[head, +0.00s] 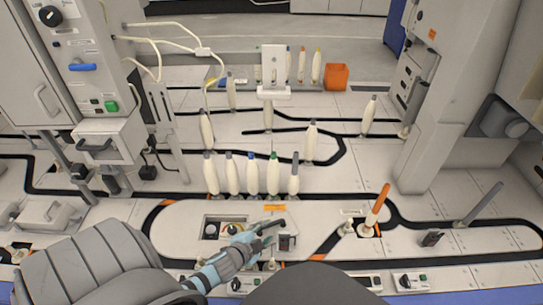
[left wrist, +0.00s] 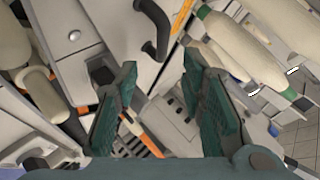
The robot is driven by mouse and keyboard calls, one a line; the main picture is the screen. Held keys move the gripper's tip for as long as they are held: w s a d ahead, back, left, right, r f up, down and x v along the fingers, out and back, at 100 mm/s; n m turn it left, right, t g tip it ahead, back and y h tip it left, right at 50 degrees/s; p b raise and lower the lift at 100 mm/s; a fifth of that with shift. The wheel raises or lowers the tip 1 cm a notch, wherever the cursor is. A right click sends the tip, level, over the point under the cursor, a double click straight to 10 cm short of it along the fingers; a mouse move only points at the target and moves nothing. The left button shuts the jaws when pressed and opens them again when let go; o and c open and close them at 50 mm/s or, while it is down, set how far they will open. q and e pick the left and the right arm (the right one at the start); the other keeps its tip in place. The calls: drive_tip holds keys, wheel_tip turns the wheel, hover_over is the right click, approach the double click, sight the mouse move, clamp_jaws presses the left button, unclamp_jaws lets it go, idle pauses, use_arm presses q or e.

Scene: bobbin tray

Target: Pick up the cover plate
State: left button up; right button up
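My left gripper (head: 268,237) reaches in low over the white console in the head view. In the left wrist view its two dark green fingers (left wrist: 165,108) stand wide apart, with nothing clasped between them. A pale grey slotted piece (left wrist: 172,124) shows beyond and between the fingertips; I cannot tell for sure whether it is the cover plate. A small dark-fronted block (head: 286,242) is just right of the gripper in the head view. A recess (head: 211,230) with round parts in it lies left of the fingers. My right gripper is in neither view.
Several cream bobbins (head: 252,174) stand in a row behind the console. An orange-topped rod (head: 378,203) stands to the right, and a grey rod (head: 481,203) farther right. A black curved handle (left wrist: 157,28) shows in the left wrist view. An orange bin (head: 336,77) is at the back.

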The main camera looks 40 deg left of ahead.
sight(271, 225)
use_arm(q)
drive_tip(key=x, duration=0.2)
drive_tip(key=b+x, duration=0.1)
drive_tip(key=x, duration=0.3)
drive_tip(key=shift+s+a+f+b, duration=0.2)
drive_tip(key=shift+a+b, duration=0.15)
drive_tip(key=shift+b, duration=0.05)
drive_tip(key=shift+w, duration=0.1)
drive_tip(key=shift+r, duration=0.1)
clamp_jaws()
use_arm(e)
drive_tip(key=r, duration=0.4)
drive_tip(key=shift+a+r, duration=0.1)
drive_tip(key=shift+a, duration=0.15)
